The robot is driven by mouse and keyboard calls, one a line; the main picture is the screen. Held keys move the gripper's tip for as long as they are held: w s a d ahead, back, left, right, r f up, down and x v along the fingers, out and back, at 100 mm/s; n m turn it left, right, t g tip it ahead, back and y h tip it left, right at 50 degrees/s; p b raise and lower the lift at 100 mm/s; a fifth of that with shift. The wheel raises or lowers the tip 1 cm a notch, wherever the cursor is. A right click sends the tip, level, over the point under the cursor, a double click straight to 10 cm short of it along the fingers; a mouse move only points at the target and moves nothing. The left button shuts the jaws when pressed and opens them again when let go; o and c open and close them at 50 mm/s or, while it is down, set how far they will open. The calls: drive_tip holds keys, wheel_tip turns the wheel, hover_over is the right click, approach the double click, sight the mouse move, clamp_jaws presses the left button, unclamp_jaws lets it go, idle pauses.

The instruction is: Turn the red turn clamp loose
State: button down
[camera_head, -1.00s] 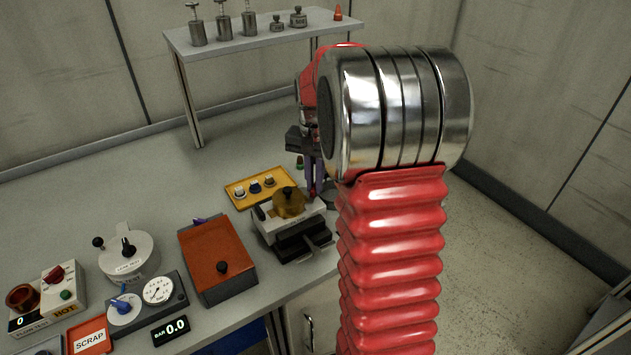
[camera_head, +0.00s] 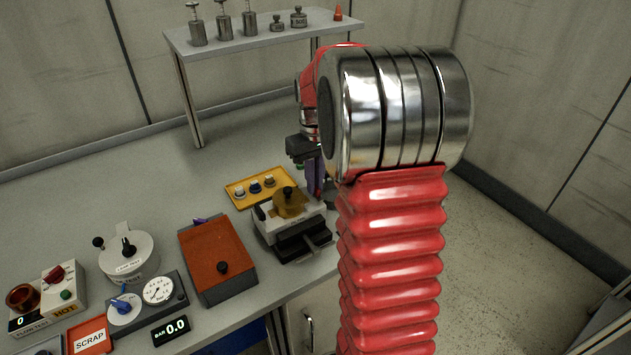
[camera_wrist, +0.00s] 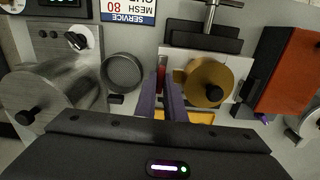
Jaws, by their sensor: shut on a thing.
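The red turn clamp (camera_wrist: 161,76) shows in the wrist view between the purple fingertips of my gripper (camera_wrist: 160,90). My gripper is shut on it. The clamp stands just left of the round brass cover (camera_wrist: 207,82) with its black knob. In the head view the brass cover (camera_head: 291,204) sits on a white and dark block (camera_head: 278,226), and my gripper (camera_head: 316,190) is at its right rear side. My wrist and arm hide part of that place, and I cannot make out the clamp's angle.
A yellow tray (camera_head: 236,199) with several small knobbed parts lies behind the block. An orange-lidded box (camera_head: 217,258) stands to its left. In the wrist view a grey round cup (camera_wrist: 122,72) and a metal cylinder (camera_wrist: 58,88) stand left of my fingers.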

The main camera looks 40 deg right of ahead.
drive_tip(key=shift+n, duration=0.4)
drive_tip(key=c, duration=1.8)
unclamp_jaws()
drive_tip(key=shift+c, duration=0.2)
wheel_tip(320, 180, up, 14)
drive_tip(key=shift+f, duration=0.15)
